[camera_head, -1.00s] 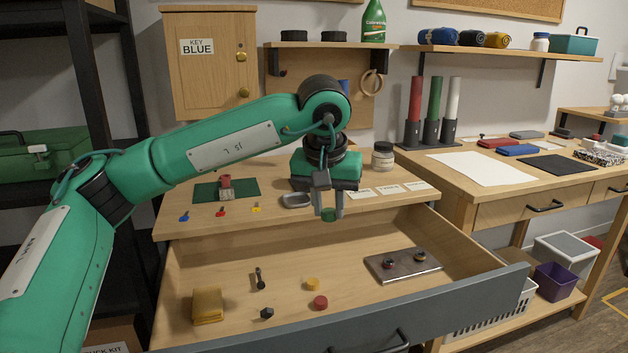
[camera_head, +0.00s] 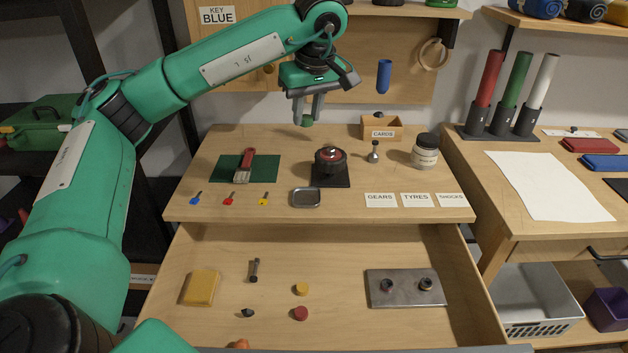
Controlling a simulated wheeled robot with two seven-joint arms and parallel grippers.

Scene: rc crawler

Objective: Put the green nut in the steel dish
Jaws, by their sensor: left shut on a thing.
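My left gripper (camera_head: 307,115) is shut on the green nut (camera_head: 306,121) and holds it in the air above the back of the worktop. The steel dish (camera_head: 306,198) is a small grey tray with rounded corners, near the front edge of the worktop. It looks empty. The gripper is well above and behind the dish in the picture, not touching it. My right gripper is not in view.
A dark round part on a black base (camera_head: 331,165) stands just behind the dish. A red brush on a green mat (camera_head: 262,167) and coloured keys lie left. White labels (camera_head: 381,200) lie right. The open drawer (camera_head: 330,245) below holds small parts and a metal plate.

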